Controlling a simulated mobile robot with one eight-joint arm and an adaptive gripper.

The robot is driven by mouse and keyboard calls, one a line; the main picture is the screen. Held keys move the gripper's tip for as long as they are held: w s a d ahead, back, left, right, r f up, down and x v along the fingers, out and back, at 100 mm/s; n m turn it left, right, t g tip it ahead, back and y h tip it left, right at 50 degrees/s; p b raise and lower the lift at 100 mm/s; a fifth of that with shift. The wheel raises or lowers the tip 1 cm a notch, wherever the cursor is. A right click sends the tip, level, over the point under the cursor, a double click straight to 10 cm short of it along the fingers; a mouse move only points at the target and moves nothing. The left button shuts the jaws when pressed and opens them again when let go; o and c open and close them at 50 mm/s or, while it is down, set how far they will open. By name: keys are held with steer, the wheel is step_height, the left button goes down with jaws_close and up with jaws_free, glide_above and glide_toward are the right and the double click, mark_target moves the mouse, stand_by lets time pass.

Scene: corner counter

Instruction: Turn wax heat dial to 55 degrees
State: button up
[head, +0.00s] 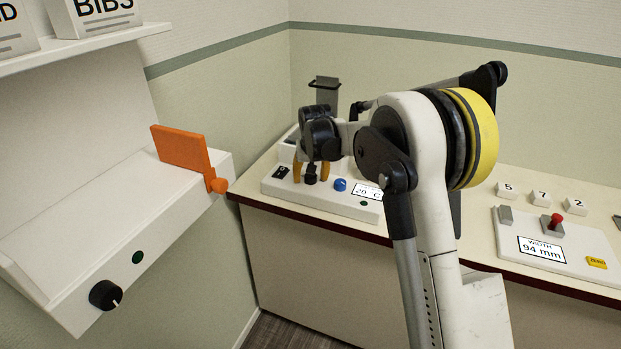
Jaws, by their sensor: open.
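A white unit (345,206) on the corner counter has a display (367,190) that appears to read 20 °C. A small black dial (310,179) is on its top, between a black rocker switch (281,172) and a blue knob (340,184). My gripper (310,174) points down over the unit. Its yellow-orange fingers are apart, one on each side of the black dial. I cannot tell whether they touch it. The dial's pointer and scale cannot be made out.
A white wall unit (105,225) at left has an orange lever (182,150) and a black knob (105,295). A panel showing 94 mm (540,250), with a red-topped stick (556,221), lies right. Numbered blocks (540,197) stand behind it. My arm hides the counter's middle.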

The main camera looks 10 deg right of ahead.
steer(key=c, duration=1.2)
steer(key=shift+r+m, duration=0.1)
steer(key=shift+m, duration=0.2)
steer(key=m+h+p, duration=0.1)
steer(key=m, duration=0.1)
steer(key=m+h+p, duration=0.1)
steer(key=m, duration=0.1)
steer(key=shift+m+g+p, duration=0.3)
steer(key=m+g+h+p, duration=0.1)
steer(key=m, duration=0.2)
steer(key=shift+m+g+h+p, duration=0.3)
steer(key=shift+m+g+p, duration=0.3)
steer(key=shift+m, duration=1.2)
